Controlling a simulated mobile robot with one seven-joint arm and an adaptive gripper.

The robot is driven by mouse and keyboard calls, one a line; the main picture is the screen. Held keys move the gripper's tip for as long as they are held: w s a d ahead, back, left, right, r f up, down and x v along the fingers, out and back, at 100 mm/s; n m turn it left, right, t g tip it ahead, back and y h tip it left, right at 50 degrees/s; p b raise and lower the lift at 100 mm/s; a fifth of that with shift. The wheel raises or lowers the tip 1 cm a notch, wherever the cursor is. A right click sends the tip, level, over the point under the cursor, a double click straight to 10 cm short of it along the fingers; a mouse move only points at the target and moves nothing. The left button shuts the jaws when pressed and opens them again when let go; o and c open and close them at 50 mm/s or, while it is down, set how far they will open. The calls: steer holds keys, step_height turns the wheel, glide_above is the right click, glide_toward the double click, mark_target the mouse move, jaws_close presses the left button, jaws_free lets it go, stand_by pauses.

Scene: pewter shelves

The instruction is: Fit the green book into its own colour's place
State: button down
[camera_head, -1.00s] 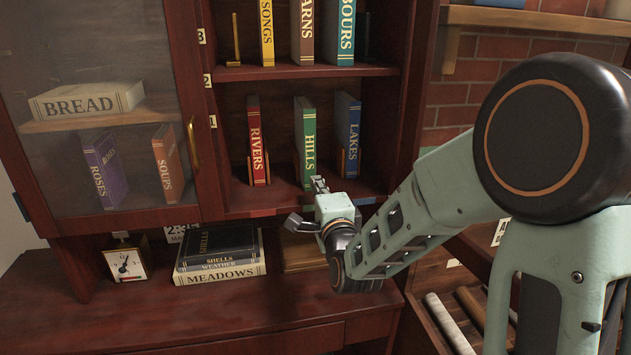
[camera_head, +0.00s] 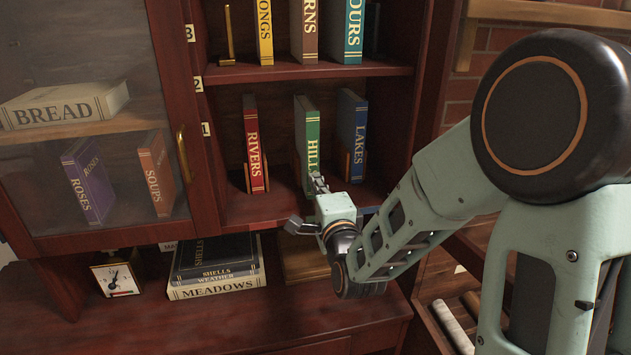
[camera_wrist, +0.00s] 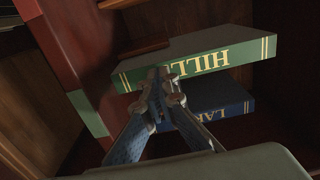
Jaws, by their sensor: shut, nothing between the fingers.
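The green book, HILLS (camera_head: 307,135), stands upright on the lower open shelf (camera_head: 265,212), between the red RIVERS book (camera_head: 252,140) and the blue LAKES book (camera_head: 352,130). My gripper (camera_head: 318,182) is shut and empty, its tips at the lower part of the green spine. In the wrist view the closed fingertips (camera_wrist: 162,80) overlap the green book (camera_wrist: 195,62); I cannot tell whether they touch it. A green patch (camera_wrist: 88,113) marks the shelf's front edge in the wrist view. The green book's foot is partly hidden by my gripper.
Wooden holders flank RIVERS and LAKES. More books stand on the shelf above (camera_head: 310,72). A glass door (camera_head: 85,110) closes the left side. Below, a stack of books (camera_head: 217,280) and a clock (camera_head: 117,279) rest on the desk.

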mark_target(311, 172)
steer(key=b+x, duration=0.2)
steer(key=x, duration=0.2)
steer(key=shift+w+f+b, duration=0.15)
steer(key=shift+w+b, duration=0.1)
steer(key=shift+b, duration=0.05)
steer(key=shift+w+a, duration=0.2)
steer(key=shift+w, duration=0.25)
